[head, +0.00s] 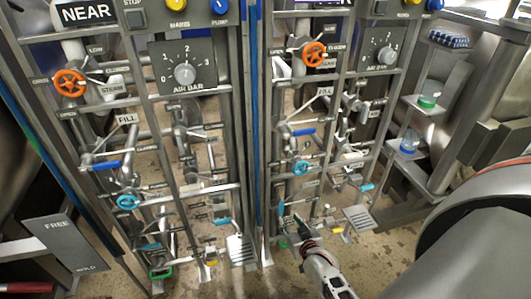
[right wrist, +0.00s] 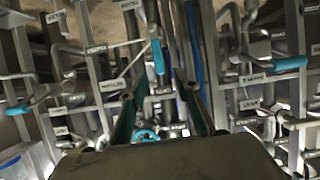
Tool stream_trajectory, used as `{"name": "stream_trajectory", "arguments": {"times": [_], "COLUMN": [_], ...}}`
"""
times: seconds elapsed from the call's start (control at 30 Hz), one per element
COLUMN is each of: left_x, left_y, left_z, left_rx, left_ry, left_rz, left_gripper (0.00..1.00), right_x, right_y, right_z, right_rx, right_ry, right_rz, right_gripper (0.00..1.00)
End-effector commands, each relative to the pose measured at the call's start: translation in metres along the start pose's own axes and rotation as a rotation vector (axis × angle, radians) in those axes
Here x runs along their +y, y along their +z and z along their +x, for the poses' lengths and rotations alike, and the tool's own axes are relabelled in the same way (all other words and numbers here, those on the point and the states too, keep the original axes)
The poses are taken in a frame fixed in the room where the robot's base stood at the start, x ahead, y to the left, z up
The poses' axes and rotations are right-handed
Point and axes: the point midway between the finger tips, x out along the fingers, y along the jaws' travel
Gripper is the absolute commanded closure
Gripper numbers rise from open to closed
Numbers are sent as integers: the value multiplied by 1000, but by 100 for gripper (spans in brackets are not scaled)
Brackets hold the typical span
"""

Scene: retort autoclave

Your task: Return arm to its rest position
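My right gripper (head: 293,222) is low in front of the right-hand pipe rack, at the bottom middle of the head view. Its forearm comes up from the bottom edge. In the right wrist view the two dark fingers of the right gripper (right wrist: 160,98) stand apart with nothing held between them. A blue lever handle (right wrist: 158,57) shows beyond the gap, and a teal round handwheel (right wrist: 147,135) shows lower between the fingers. Whether a finger touches any pipe or handle cannot be told. My left gripper is in neither view.
Pipe racks carry orange handwheels (head: 70,83) (head: 314,53), blue levers (head: 107,166) and teal handwheels (head: 129,202). Grey dial panels (head: 185,75) sit above. A sign reading FREE (head: 58,240) stands at lower left. A shelf at right holds a green-banded jar (head: 428,96). Brown floor shows below.

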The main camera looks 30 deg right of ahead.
Motion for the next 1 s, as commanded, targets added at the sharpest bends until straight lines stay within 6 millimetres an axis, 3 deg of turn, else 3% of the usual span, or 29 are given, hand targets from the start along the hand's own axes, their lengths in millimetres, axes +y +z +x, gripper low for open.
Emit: {"name": "stream_trajectory", "arguments": {"times": [0.2, 0.33, 0.47, 0.7, 0.83, 1.0], "left_x": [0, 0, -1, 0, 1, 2], "left_y": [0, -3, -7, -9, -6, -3], "left_z": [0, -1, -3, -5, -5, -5], "left_rx": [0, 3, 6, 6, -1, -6], "left_ry": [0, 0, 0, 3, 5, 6], "left_rz": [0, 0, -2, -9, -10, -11], "left_gripper": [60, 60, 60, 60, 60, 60], "right_x": [-1, -13, -49, -123, -144, -153], "right_y": [1, 6, 21, 54, 62, 65], "right_z": [-2, -23, -74, -189, -227, -243], "right_rx": [-2, -18, -58, -146, -174, -185], "right_ry": [-4, -51, -164, -388, -455, -482], "right_rz": [-7, -72, -191, -337, -362, -369], "right_gripper": [68, 68, 68, 68, 68, 68]}}
